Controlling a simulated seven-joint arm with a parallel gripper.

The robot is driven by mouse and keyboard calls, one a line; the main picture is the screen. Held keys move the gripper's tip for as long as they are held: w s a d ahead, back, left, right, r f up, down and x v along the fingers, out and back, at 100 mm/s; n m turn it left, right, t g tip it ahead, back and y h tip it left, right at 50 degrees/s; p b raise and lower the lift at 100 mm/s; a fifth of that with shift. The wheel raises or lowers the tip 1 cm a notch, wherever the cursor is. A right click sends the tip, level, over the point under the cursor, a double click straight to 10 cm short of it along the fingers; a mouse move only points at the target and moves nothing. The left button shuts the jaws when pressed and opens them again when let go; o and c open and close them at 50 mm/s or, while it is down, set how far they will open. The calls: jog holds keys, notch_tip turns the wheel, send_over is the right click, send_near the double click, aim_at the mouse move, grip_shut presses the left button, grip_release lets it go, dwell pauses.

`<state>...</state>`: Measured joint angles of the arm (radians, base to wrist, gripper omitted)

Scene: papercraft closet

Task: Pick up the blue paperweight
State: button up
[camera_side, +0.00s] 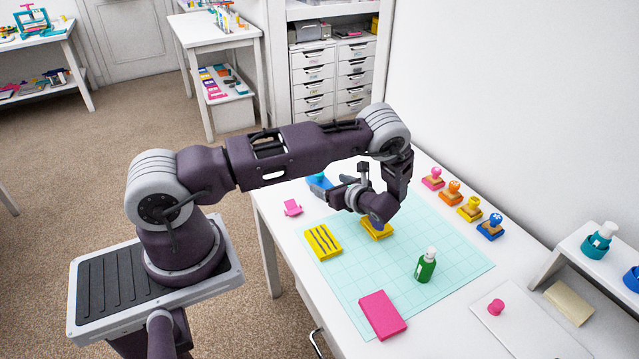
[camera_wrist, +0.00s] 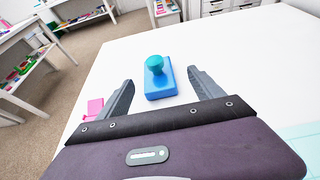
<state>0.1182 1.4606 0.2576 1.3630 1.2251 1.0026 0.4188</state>
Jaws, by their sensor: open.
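The blue paperweight (camera_wrist: 160,83) is a blue block with a round teal knob on top. In the wrist view it stands upright on the white table, ahead of my gripper (camera_wrist: 160,88) and between the lines of its two fingers. The fingers are spread apart with nothing held, and I see no contact with the block. In the side view the paperweight (camera_side: 319,182) is at the far left part of the table, partly hidden behind my gripper (camera_side: 340,184).
A pink item (camera_wrist: 94,107) lies close to the left finger; it also shows in the side view (camera_side: 292,207). Yellow blocks, a green bottle (camera_side: 426,266) and a pink box (camera_side: 382,315) are on the cutting mat (camera_side: 455,262). Several stamps line the wall side.

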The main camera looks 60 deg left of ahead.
aim_at(322, 179)
jog(key=x, duration=0.6)
jog(key=shift+s+a+r, duration=0.15)
jog(key=shift+s+r, duration=0.05)
jog(key=shift+r, duration=0.05)
grip_shut()
